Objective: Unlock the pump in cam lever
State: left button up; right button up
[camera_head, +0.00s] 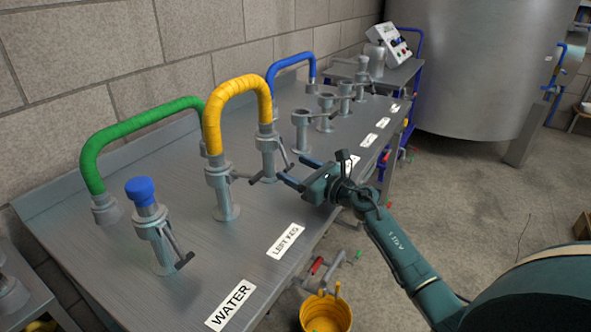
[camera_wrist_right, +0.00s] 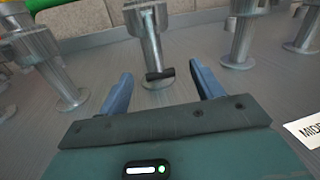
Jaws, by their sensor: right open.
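My right gripper (camera_head: 301,171) is open over the bench's front side, its blue fingers pointing at the steel post (camera_head: 267,150) under the yellow hose's right end. In the right wrist view the open gripper (camera_wrist_right: 159,74) has a post (camera_wrist_right: 150,42) ahead between its fingers. A cam lever's dark grip (camera_wrist_right: 160,75) hangs low in front of that post, apart from both fingers. Its label is partly covered by my gripper in the head view, so I cannot read whether this is the pump in. My left gripper is out of view.
The steel bench (camera_head: 110,255) carries several posts with levers. A green hose (camera_head: 130,125), yellow hose (camera_head: 240,83) and blue hose (camera_head: 290,62) arch above it. A blue-capped post (camera_head: 150,220) stands at left. A yellow bucket (camera_head: 326,315) is on the floor.

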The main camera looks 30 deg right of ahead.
jog(key=shift+w+a, duration=0.15)
jog(key=shift+w, duration=0.2)
jog(key=shift+c, duration=0.4)
